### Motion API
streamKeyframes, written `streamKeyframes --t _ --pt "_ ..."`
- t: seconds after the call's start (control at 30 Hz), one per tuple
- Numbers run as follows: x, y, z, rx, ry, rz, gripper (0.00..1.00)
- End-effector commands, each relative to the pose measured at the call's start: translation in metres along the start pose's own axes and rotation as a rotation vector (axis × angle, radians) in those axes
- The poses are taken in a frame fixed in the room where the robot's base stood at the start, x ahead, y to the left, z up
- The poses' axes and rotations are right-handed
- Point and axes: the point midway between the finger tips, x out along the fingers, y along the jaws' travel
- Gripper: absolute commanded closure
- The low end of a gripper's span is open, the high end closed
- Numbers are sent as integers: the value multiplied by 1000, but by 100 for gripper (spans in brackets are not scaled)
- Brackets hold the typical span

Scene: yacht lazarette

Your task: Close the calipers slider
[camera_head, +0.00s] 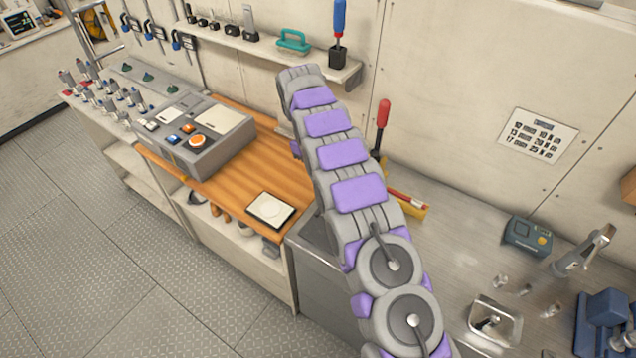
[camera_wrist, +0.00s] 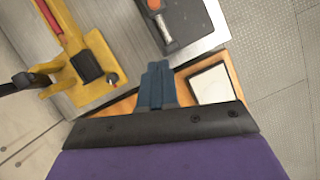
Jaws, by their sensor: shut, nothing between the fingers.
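The calipers look to be the yellow tool (camera_wrist: 96,45) with a red strip and a dark block, at the upper left in the wrist view, lying on a grey metal surface. The head view shows part of this yellow and red tool (camera_head: 412,203) on the counter, partly hidden behind my arm. I cannot tell how far its slider stands open. My gripper (camera_wrist: 158,68) shows in the wrist view with its blue-grey fingers together and empty. It is to the right of the yellow tool, apart from it in the picture. In the head view my arm hides the gripper.
A wooden worktop (camera_head: 240,180) carries a grey console (camera_head: 198,140) and a white-topped square pad (camera_head: 271,209). A red-handled tool (camera_head: 382,125) stands upright behind the arm. A dark tray (camera_wrist: 185,20) lies near the fingers. A tap (camera_head: 585,250) and small sink are at right.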

Motion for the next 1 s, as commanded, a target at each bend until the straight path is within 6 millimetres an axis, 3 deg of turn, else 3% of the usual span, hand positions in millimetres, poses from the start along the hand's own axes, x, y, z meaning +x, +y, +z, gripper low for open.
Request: streamKeyframes --t 0.57,1.0 --pt "47 -3 -6 6 -6 5 100" --pt "98 -4 0 5 -9 5 100"
